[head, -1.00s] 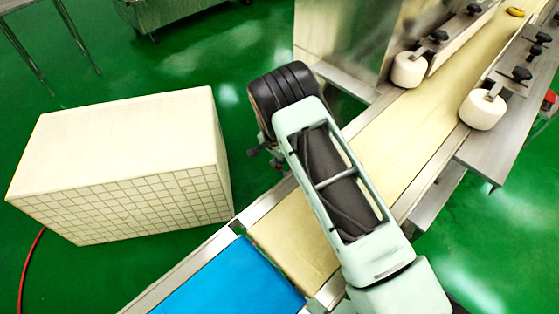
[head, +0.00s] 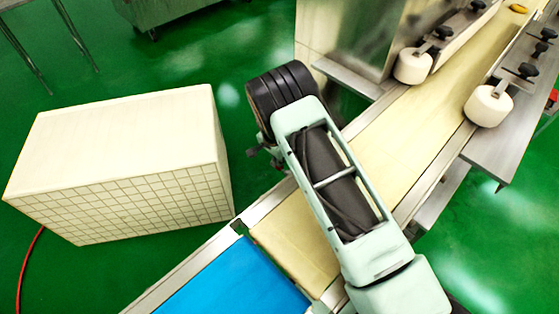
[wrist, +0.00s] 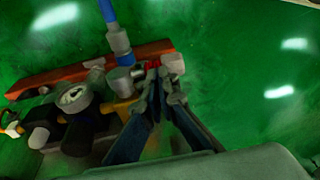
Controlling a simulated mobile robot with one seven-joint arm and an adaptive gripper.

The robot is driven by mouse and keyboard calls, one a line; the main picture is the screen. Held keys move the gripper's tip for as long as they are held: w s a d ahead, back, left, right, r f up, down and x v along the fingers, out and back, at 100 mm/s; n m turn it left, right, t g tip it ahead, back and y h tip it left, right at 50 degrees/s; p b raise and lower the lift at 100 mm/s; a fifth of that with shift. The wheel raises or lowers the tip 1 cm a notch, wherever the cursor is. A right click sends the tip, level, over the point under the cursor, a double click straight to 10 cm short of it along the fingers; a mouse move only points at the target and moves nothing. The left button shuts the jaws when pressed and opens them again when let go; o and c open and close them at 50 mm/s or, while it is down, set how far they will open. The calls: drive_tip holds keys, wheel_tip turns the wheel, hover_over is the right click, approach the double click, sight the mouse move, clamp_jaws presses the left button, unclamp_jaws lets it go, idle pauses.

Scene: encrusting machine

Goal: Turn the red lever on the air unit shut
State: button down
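The air unit shows only in the wrist view, with a round gauge (wrist: 75,97), dark bowls, a yellow-orange part and a blue hose (wrist: 114,25) on top. A small red piece (wrist: 153,64), apparently the red lever, shows just beyond my fingertips and is partly hidden by them. My gripper (wrist: 163,82) is at the right end of the unit, its fingers converging to a narrow gap at the tips. I cannot tell whether they touch or hold the red piece. In the head view my arm hides the gripper and the unit.
A long reddish-brown bar (wrist: 60,80) runs behind the unit. In the head view, a conveyor with a cream belt (head: 400,150) and blue section (head: 235,280) lies under my arm. A large pale box (head: 120,150) stands at left. Green floor is clear between them.

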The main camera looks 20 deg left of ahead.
drive_tip(key=r+p, duration=0.1)
drive_tip(key=r, duration=0.1)
drive_tip(key=d+r, duration=0.1)
drive_tip(key=r, duration=0.1)
drive_tip(key=d+r+p, duration=0.1)
drive_tip(key=r, duration=0.1)
drive_tip(key=shift+r+p, duration=0.3)
drive_tip(key=shift+r, duration=0.05)
drive_tip(key=w+p+v, duration=0.2)
drive_tip(key=v, duration=0.5)
hover_over(281, 171)
drive_tip(key=shift+v, duration=0.8)
drive_tip(key=shift+s+d+f, duration=0.1)
